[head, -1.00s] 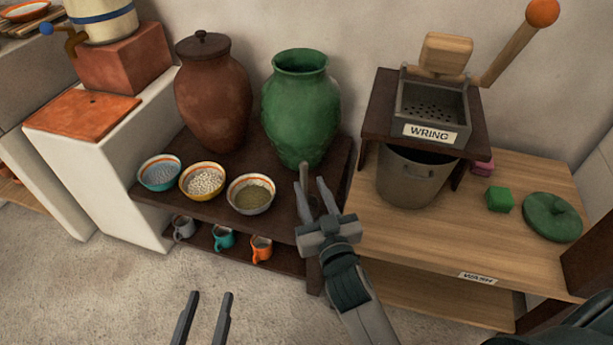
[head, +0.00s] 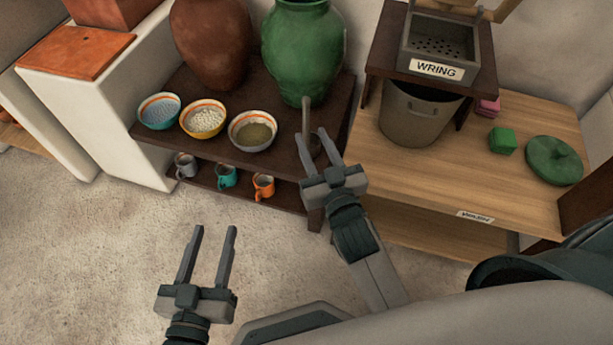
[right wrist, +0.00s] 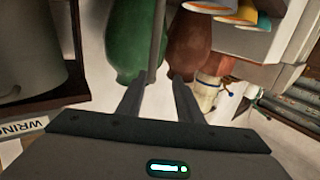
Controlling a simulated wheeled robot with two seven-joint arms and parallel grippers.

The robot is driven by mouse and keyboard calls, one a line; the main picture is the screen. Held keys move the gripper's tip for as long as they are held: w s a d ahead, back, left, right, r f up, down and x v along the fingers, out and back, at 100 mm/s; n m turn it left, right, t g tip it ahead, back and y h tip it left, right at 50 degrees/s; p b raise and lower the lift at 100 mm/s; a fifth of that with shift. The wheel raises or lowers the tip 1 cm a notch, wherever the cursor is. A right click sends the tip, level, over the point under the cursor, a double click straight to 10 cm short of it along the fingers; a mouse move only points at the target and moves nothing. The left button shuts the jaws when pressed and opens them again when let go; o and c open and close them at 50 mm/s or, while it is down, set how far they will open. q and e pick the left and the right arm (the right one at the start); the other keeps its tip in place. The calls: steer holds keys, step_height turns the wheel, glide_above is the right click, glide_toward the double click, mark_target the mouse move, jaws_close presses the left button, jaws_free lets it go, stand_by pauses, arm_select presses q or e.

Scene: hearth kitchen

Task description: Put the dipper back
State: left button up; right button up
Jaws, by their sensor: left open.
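The dipper (head: 306,118) stands with its thin grey handle up at the front right of the dark shelf, in front of the green jar (head: 303,50). Its lower end is partly hidden by my right gripper (head: 317,137), which is open with its fingertips close to the dipper. In the right wrist view the handle (right wrist: 158,38) rises near the left fingertip of that open gripper (right wrist: 160,78). I cannot tell whether it lies between the fingers. My left gripper (head: 213,230) is open and empty, low over the floor.
Three bowls (head: 205,118) stand on the dark shelf (head: 285,150) beside a brown jar (head: 212,45), with mugs (head: 227,176) below. The wooden bench (head: 440,170) holds a bucket (head: 415,115), a green block (head: 502,141) and a green lid (head: 554,160).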

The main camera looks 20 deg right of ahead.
steer(key=s+a+f+n+g+y, duration=0.1)
steer(key=s+a+y, duration=0.1)
steer(key=s, duration=0.5)
steer(key=s+a+f+n+g+y, duration=0.1)
steer(key=s+a+y, duration=0.2)
steer(key=s+a, duration=0.2)
steer(key=s, duration=0.3)
steer(key=shift+a+f+n+y, duration=0.25)
steer(key=shift+f+n+y, duration=0.05)
steer(key=shift+n, duration=0.1)
